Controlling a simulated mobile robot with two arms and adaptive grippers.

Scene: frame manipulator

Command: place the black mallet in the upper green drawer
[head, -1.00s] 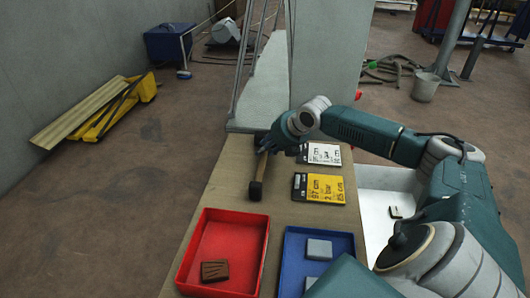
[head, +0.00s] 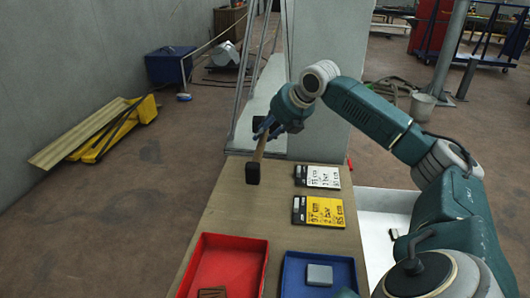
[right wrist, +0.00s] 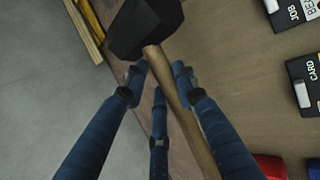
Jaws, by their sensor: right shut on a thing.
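The black mallet has a black head (head: 252,173) and a light wooden handle (head: 260,147). My right gripper (head: 270,128) is shut on the handle, and the head hangs down over the far left part of the table. In the right wrist view the black head (right wrist: 146,27) lies just beyond my right gripper's fingertips (right wrist: 159,76), with the handle (right wrist: 190,125) running back between the fingers. No green drawer shows in any view. My left gripper is not in view.
A grey pillar (head: 310,130) stands at the far end. Floor to the left is open.

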